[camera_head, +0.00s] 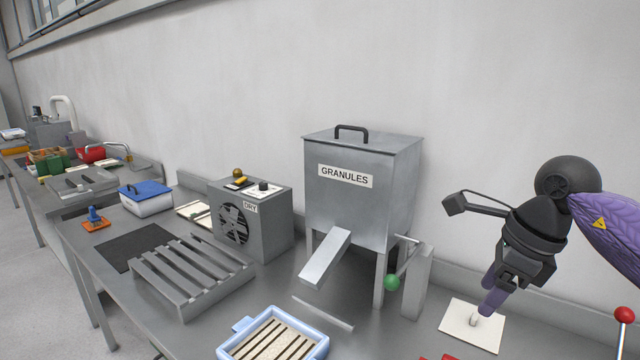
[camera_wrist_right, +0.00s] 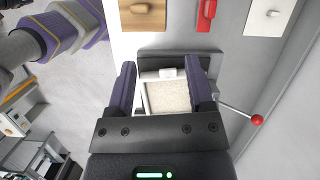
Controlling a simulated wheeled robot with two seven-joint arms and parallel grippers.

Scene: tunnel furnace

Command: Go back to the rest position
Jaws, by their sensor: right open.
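My right gripper (camera_head: 490,302) comes in from the right and points down over the bench, to the right of the granules hopper. Its purple fingers stand apart in the right wrist view (camera_wrist_right: 160,90). Between and beyond them shows a white-rimmed tray (camera_wrist_right: 144,98) with a pale, grainy surface; I see no finger closed on it. In the head view the fingertips are close to a white plate with a small knob (camera_head: 460,322); I cannot tell whether they touch. My left gripper is not in view.
The grey GRANULES hopper (camera_head: 362,205) stands mid-bench, with a green-knobbed lever (camera_head: 392,282) at its right. Left of it are the DRY fan box (camera_head: 268,222) and a slatted rack (camera_head: 185,280). A blue slotted tray (camera_head: 238,326) lies in front. A red-balled lever (camera_head: 624,315) rises at right.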

